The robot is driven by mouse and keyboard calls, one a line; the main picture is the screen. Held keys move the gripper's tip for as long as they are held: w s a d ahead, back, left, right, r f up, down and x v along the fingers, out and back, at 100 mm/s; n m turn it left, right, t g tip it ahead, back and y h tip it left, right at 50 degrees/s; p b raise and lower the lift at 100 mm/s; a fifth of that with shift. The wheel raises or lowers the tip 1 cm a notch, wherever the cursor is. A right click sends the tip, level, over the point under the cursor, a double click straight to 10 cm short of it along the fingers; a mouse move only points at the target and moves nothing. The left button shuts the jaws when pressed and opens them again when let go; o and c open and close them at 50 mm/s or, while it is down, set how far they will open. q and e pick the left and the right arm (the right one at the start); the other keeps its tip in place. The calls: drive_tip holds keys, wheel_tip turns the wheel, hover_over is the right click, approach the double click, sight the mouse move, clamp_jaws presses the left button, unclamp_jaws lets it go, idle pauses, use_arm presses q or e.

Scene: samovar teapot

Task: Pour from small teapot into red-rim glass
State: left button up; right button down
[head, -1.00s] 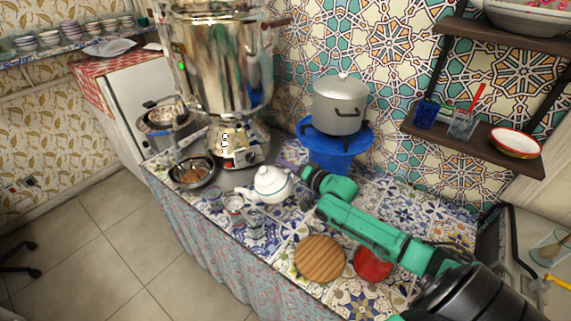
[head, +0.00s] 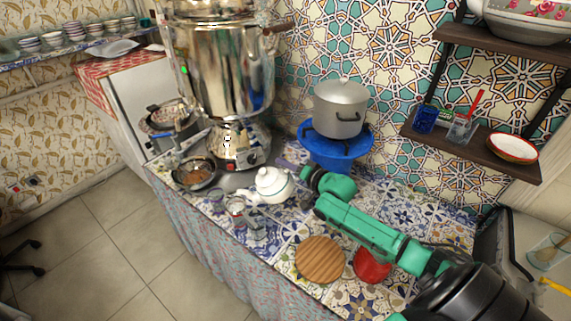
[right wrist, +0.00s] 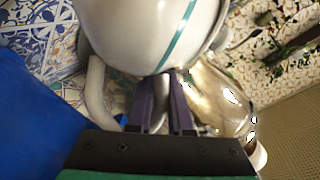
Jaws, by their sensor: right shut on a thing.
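The small teapot (head: 273,185) is white with a thin teal band and a lid. It leans left in the head view, its spout low and close to the glasses. My right gripper (head: 307,177) is shut on its handle; in the right wrist view the fingers (right wrist: 163,98) close on the white handle below the teapot's body (right wrist: 145,35). The red-rim glass (head: 236,206) stands on the tiled counter just left of the spout. Whether liquid flows is too small to tell. My left gripper is not in view.
Clear glasses stand beside the red-rim glass, at its left (head: 216,195) and front right (head: 257,226). The large samovar (head: 228,75) and a pan (head: 195,174) are behind. A blue stand (head: 336,147) bears a grey pot (head: 341,105). A round wooden board (head: 320,259) lies in front.

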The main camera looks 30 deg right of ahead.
drive_tip(key=shift+w+a+r+n+p, duration=0.1)
drive_tip(key=shift+r+n+p, duration=0.05)
drive_tip(key=shift+r+p, duration=0.25)
drive_tip(key=shift+w+a+r+n+p, duration=0.1)
drive_tip(key=shift+r+n+p, duration=0.05)
drive_tip(key=shift+r+p, duration=0.2)
drive_tip(key=shift+r, duration=0.2)
idle(1.6)
drive_tip(key=shift+a+r+h+p, duration=0.2)
drive_tip(key=shift+h+p, duration=0.1)
drive_tip(key=shift+p, duration=0.4)
drive_tip(key=shift+g, duration=0.3)
idle(2.2)
drive_tip(key=shift+a+r+n+p, duration=0.1)
drive_tip(key=shift+r+n+p, duration=0.2)
drive_tip(key=shift+p, duration=0.4)
drive_tip(key=shift+f, duration=0.2)
idle(0.8)
